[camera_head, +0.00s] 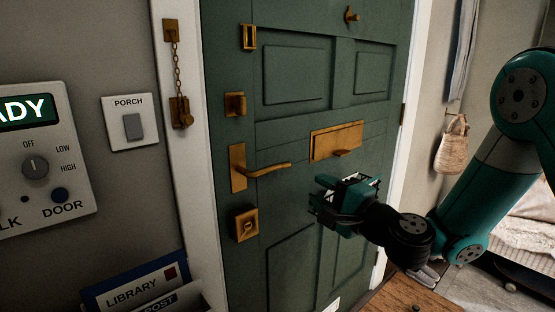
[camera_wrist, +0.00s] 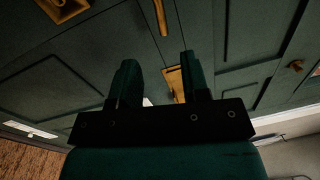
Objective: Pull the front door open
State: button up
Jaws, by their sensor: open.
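The green front door (camera_head: 290,125) looks shut in its white frame. Its brass lever handle (camera_head: 262,170) is on the left side and lies roughly level, pointing right. A square brass lock (camera_head: 245,224) sits below the handle and a brass letter slot (camera_head: 336,142) to its right. My gripper (camera_head: 320,195) is open and empty, in front of the door, right of and below the lever, apart from it. In the wrist view, both fingers (camera_wrist: 158,72) stand apart with the dark green door and brass fittings beyond them.
A door chain (camera_head: 177,75) hangs on the left frame, with an empty brass catch (camera_head: 249,37) on the door. A control panel (camera_head: 40,160) and porch switch (camera_head: 133,125) are on the left wall. Labelled folders (camera_head: 135,288) stand below. A bag (camera_head: 452,145) hangs at right.

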jog(key=p, duration=0.8)
send_near(280, 168)
jog(key=x, duration=0.2)
jog(key=p+x, duration=0.6)
jog(key=x, duration=0.1)
jog(key=shift+w+a+r+p, duration=0.1)
jog(key=shift+a+r+p, duration=0.05)
jog(key=shift+a+p, duration=0.2)
jog(key=shift+w+a, duration=0.3)
jog(key=shift+w, duration=0.2)
grip_shut()
